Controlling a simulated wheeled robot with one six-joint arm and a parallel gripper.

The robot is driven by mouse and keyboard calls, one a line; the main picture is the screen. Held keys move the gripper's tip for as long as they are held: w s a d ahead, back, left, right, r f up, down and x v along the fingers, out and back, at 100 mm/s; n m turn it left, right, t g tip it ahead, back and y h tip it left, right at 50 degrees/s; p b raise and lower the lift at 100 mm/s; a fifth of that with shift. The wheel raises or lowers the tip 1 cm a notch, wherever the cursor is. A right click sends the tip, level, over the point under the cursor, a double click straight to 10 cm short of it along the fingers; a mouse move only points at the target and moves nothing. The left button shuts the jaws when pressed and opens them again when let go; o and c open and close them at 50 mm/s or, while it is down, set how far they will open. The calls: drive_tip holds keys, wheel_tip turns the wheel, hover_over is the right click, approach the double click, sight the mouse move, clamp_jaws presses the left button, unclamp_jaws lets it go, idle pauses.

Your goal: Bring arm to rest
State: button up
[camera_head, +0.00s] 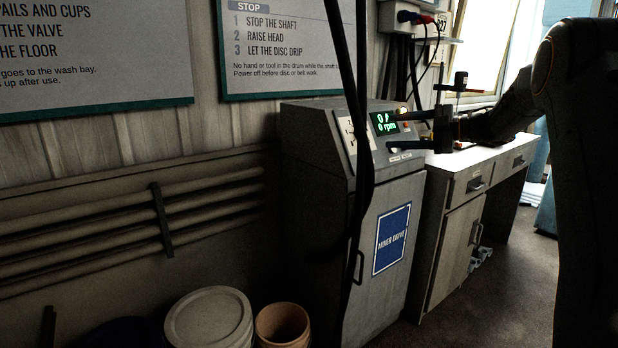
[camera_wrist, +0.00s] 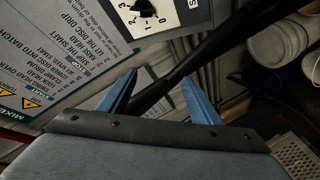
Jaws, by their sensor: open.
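My gripper (camera_head: 408,130) reaches in from the right in the head view, in front of the grey drive cabinet's sloped control panel. In the wrist view its two blue fingers (camera_wrist: 159,76) stand apart with nothing held between them. A thick black hose (camera_wrist: 185,72) crosses behind the fingers; I cannot tell how far off it is. The numbered dial (camera_wrist: 145,9) shows at the top of the wrist view, beyond the fingertips. The green display (camera_head: 385,123) on the cabinet (camera_head: 318,195) reads 0 rpm. My arm bends down from the right edge.
Black cables (camera_head: 354,80) hang in front of the cabinet. A white-topped bench (camera_head: 478,160) stands right of it, under my forearm. A pale pail (camera_head: 208,318) and a brown bucket (camera_head: 283,326) sit at lower left. Pipes (camera_head: 110,225) run along the wall.

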drive_tip(key=w+a+r+m+t+h+p, duration=0.1)
drive_tip(key=w+r+m+t+h+p, duration=0.1)
drive_tip(key=w+m+t+h, duration=0.45)
drive_tip(key=s+f+m+g+h+p, duration=0.1)
drive_tip(key=s+f+m+g+h, duration=0.15)
drive_tip(key=s+f+m, duration=0.4)
drive_tip(key=s+d+f+m+g+h, duration=0.1)
drive_tip(key=s+f+m+h, duration=0.2)
drive_tip(key=s, duration=0.7)
drive_tip(key=s+f+m+g+h+p, duration=0.1)
drive_tip(key=s+f+m+g+h, duration=0.15)
drive_tip(key=s+f, duration=0.45)
drive_tip(key=s+a+f+m+g, duration=0.1)
drive_tip(key=s+a+f+g, duration=0.1)
drive_tip(key=s, duration=0.8)
drive_tip(key=s+a+f+m+g+p, duration=0.1)
drive_tip(key=s+a+f+m+g, duration=0.1)
drive_tip(key=s, duration=0.9)
drive_tip(key=s+a+f+m+g, duration=0.1)
drive_tip(key=s+a+f+g, duration=0.1)
drive_tip(key=s, duration=0.8)
drive_tip(key=shift+s+a+f+g, duration=0.2)
drive_tip(key=shift+f+g, duration=0.45)
drive_tip(key=shift+g, duration=0.5)
drive_tip(key=shift+w, duration=0.15)
drive_tip(key=shift+c, duration=0.2)
